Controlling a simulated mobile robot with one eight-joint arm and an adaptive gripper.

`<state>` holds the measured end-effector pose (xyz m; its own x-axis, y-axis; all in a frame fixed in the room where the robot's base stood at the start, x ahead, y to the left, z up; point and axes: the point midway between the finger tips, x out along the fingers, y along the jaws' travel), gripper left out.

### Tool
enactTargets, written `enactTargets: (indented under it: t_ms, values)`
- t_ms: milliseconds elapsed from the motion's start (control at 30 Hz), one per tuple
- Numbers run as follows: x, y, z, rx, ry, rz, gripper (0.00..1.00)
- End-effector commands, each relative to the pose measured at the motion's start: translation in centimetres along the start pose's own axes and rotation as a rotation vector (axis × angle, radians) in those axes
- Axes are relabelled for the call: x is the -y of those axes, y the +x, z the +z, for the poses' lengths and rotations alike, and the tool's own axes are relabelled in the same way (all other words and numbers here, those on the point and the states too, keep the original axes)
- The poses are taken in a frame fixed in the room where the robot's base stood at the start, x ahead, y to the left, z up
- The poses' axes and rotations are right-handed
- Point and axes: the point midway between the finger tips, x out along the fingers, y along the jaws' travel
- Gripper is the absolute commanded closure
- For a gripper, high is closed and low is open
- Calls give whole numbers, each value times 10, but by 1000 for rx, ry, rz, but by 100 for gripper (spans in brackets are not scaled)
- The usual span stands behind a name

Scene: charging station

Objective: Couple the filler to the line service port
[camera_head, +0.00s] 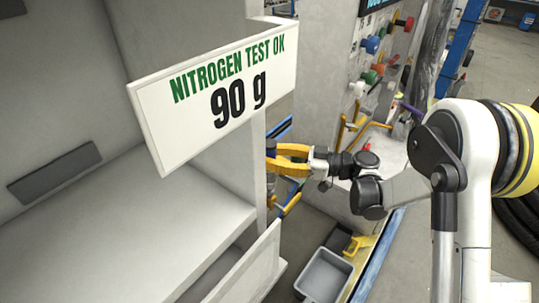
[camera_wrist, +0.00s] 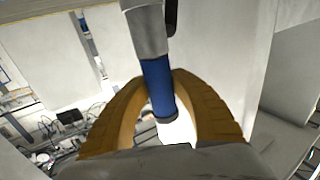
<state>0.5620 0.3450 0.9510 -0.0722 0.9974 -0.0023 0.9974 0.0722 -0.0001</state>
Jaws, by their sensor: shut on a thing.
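My gripper (camera_head: 275,158) is at the centre of the head view, beside the edge of the white cabinet. Its yellow fingers are shut on a blue cylinder, which I take as the filler (camera_wrist: 158,85). In the wrist view, the fingertips press on the blue cylinder from both sides. A grey metal cylinder (camera_wrist: 148,35) continues in line from its upper end; I cannot tell whether it is part of the filler or another fitting. In the head view only a bit of the filler (camera_head: 270,149) shows between the fingers. I cannot make out the line service port; the cabinet edge hides part of that area.
A white sign (camera_head: 215,100) reading "NITROGEN TEST OK 90 g" stands left of my gripper. The white cabinet (camera_head: 130,215) fills the left. A grey bin (camera_head: 325,275) sits below my gripper. A wall board with coloured fittings (camera_head: 372,45) is behind.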

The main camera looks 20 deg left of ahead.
Motion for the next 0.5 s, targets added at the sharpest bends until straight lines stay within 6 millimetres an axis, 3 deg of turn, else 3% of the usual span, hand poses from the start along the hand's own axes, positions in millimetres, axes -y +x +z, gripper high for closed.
enactTargets:
  t_ms: [500]
  values:
    - [0,0,13,-1,0,0,100]
